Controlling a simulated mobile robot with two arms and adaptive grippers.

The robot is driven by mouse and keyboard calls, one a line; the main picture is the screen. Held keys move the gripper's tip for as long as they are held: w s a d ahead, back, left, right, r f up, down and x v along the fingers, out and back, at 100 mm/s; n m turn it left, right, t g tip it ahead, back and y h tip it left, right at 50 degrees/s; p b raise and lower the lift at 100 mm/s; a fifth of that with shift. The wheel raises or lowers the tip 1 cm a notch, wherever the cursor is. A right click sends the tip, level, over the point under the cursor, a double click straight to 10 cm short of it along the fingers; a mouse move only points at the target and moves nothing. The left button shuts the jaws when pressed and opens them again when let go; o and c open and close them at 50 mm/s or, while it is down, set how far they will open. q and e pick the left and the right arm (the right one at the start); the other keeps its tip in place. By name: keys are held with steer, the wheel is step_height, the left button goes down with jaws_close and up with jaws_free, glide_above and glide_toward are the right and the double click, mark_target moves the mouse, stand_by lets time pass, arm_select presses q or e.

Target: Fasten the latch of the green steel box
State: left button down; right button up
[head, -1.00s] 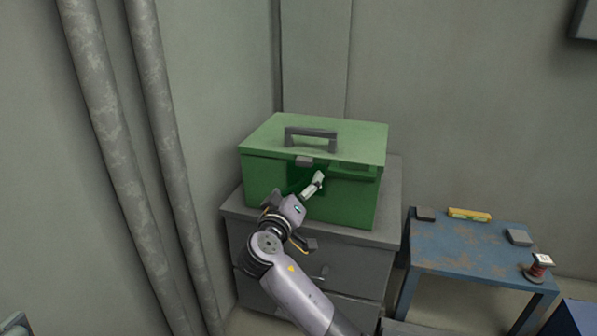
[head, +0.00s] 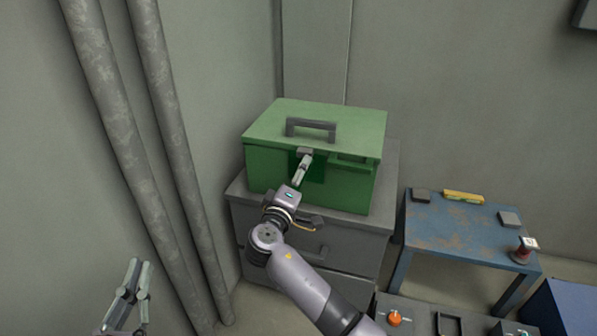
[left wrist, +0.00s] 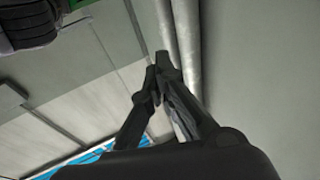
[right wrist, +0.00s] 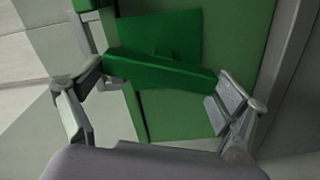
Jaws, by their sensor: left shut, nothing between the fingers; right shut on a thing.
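The green steel box (head: 270,125) stands on a grey drawer cabinet, with its lid down and a dark handle on top. A small grey tab (head: 305,151) sits at the lid's front edge. My right gripper (head: 305,165) is at the box front, just below this tab. In the right wrist view a green latch bar (right wrist: 160,72) lies between its fingers, in front of a dark green plate. The fingers partly hide the latch in the head view. My left gripper (head: 138,268) is shut and empty, low at the left, away from the box; it also shows in the left wrist view (left wrist: 158,70).
The grey cabinet (head: 345,235) bears the box. Two pipes (head: 165,150) run down the wall at left.

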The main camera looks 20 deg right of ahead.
arm_select(q)
steer(key=s+a+f+g+y+p, duration=0.1)
steer(key=s+a+f+g+p, duration=0.1)
steer(key=f+g, duration=0.3)
steer(key=s+a+f+g+y+p, duration=0.1)
steer(key=s+f+g, duration=0.4)
steer(key=f, duration=0.6)
steer(key=shift+a+f+n+g+y+p, duration=0.35)
steer(key=shift+a+g+y, duration=0.25)
steer(key=shift+y, duration=0.1)
arm_select(e)
steer(key=shift+a+f+n, duration=0.1)
steer(key=shift+n, duration=2)
steer(key=o, duration=0.9)
steer(key=shift+c, duration=0.2)
steer(key=v, duration=1.2)
